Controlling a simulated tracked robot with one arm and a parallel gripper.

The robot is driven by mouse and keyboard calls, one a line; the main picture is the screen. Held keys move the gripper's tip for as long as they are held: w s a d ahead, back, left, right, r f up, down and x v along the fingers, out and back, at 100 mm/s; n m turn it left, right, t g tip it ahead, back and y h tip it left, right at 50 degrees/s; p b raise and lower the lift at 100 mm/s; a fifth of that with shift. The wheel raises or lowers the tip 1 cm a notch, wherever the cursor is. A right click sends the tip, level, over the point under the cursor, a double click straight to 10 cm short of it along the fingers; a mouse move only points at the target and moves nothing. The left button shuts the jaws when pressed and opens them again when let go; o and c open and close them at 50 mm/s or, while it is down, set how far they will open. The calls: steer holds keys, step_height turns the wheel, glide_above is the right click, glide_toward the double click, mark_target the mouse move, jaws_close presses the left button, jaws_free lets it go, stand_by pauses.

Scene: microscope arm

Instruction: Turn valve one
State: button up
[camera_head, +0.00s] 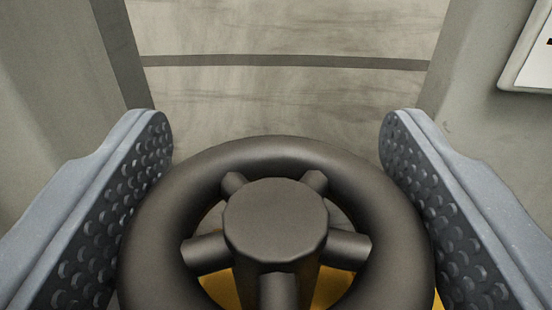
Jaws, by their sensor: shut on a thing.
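A dark grey valve handwheel (276,152) with a round hub (276,218) and several spokes fills the lower middle of the view. Its lower rim is cut off by the picture's bottom edge. My gripper (276,145) has one blue-grey, dimpled finger on each side of the wheel. The two fingers are shut on the wheel's rim, at its left and right sides. Yellow parts (335,288) show behind the wheel between the spokes. No label on the wheel is visible, so I cannot tell its number.
A grey wall (280,100) with a dark horizontal stripe (285,61) lies beyond the wheel. Grey upright surfaces stand at left (50,80) and right (470,90). A white panel (535,60) is partly visible at the upper right.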

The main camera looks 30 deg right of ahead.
steer(key=m+g+h, duration=0.1)
steer(key=m+g+h+p, duration=0.1)
steer(key=shift+a+r+h, duration=0.15)
steer(key=shift+h, duration=0.15)
steer(key=m+g+h, duration=0.2)
steer(key=g, duration=0.1)
steer(key=shift+m, duration=0.3)
steer(key=shift+s+m+g+h+b, duration=0.1)
steer(key=shift+m+g+h+b, duration=1)
steer(key=shift+g, duration=1)
steer(key=shift+m, duration=0.4)
steer(key=shift+m+g+h, duration=0.3)
steer(key=shift+g, duration=0.3)
steer(key=o, duration=1)
steer(key=shift+d, duration=0.2)
steer(key=shift+a, duration=0.1)
steer(key=b+v, duration=0.2)
steer(key=v, duration=1.1)
steer(key=shift+a+b, duration=0.3)
